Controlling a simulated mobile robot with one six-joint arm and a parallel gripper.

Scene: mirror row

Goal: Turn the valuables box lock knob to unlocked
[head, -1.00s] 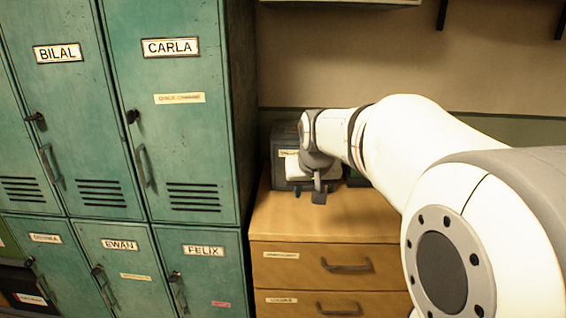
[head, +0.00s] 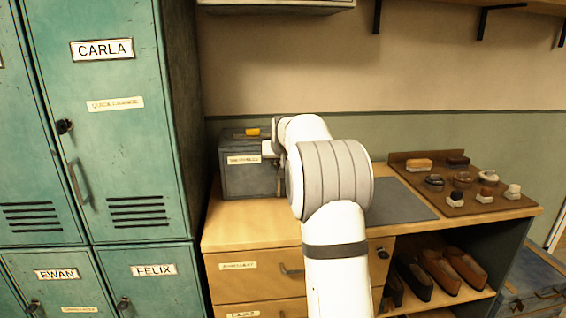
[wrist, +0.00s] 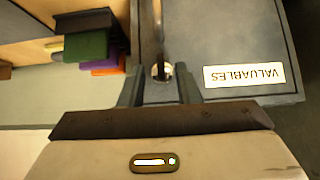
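The valuables box (head: 248,182) is a dark grey box with a pale label, standing on the left end of the wooden cabinet top. In the wrist view its front (wrist: 220,40) shows upside down with the "VALUABLES" label (wrist: 244,75). A small round metal knob (wrist: 161,71) shows on this front. My gripper (wrist: 159,82) is at the box front with its two dark fingers apart, one on each side of the knob in the picture. I cannot tell whether they touch it. In the head view my arm hides the knob and most of the gripper.
Green lockers (head: 110,130) stand close on the left. A brown tray (head: 462,192) with several small items lies at the right of the cabinet top, beside a grey mat (head: 400,205). Shoes (head: 440,270) sit on the shelf below. Coloured blocks (wrist: 88,45) show in the wrist view.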

